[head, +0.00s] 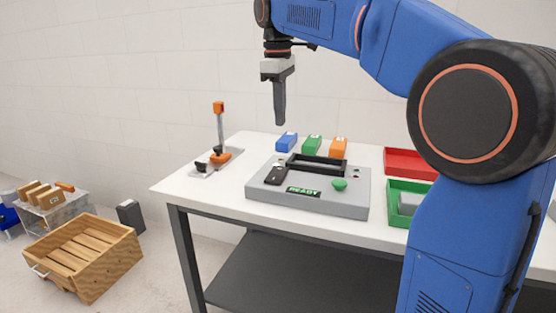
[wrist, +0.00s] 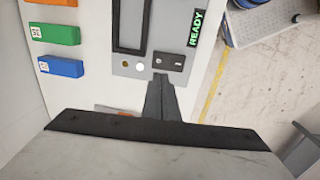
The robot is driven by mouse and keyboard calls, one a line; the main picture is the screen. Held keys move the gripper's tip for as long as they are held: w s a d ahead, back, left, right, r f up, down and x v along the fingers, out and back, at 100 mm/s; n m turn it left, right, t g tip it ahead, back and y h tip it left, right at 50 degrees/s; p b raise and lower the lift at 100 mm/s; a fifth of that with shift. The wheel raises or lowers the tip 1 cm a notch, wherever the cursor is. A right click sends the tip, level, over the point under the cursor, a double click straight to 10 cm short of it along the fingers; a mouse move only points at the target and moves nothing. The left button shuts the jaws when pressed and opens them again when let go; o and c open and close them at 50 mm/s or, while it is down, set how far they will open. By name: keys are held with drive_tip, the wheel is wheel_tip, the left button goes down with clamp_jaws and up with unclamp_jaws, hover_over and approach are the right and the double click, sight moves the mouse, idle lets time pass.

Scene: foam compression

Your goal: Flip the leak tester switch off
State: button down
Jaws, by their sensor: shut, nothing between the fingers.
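The leak tester (head: 345,207) is a grey box on the white table, with a dark rectangular frame on top and a lit green READY display (head: 303,191). A small black switch plate (head: 275,175) is at its left, beside the display. It also shows in the wrist view (wrist: 169,61), with small light marks; which way the switch lies is too small to tell. My gripper (head: 280,122) is shut and empty, pointing down, well above the tester's back left. In the wrist view its fingertips (wrist: 160,78) appear just below the plate.
A green button (head: 339,184) is on the tester's top. Blue (head: 286,142), green (head: 312,145) and orange (head: 338,148) blocks stand behind it. A lever clamp (head: 219,150) is at left; red (head: 407,162) and green (head: 397,215) trays are at right. A wooden crate (head: 85,258) is on the floor.

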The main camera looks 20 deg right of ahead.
sight(283, 169)
drive_tip(key=f, duration=0.9)
drive_tip(key=w+d+f, duration=0.1)
drive_tip(key=f, duration=0.4)
drive_tip(key=shift+w, duration=0.1)
drive_tip(key=shift+w+d+f+g, duration=0.1)
drive_tip(key=shift+f+g, duration=0.15)
drive_tip(key=shift+g, duration=0.05)
idle(0.4)
drive_tip(key=shift+s+a+r, duration=0.4)
drive_tip(key=shift+s+a, duration=0.1)
drive_tip(key=shift+s, duration=0.1)
wheel_tip(283, 169, up, 14)
drive_tip(key=w, duration=0.1)
drive_tip(key=shift+d, duration=0.45)
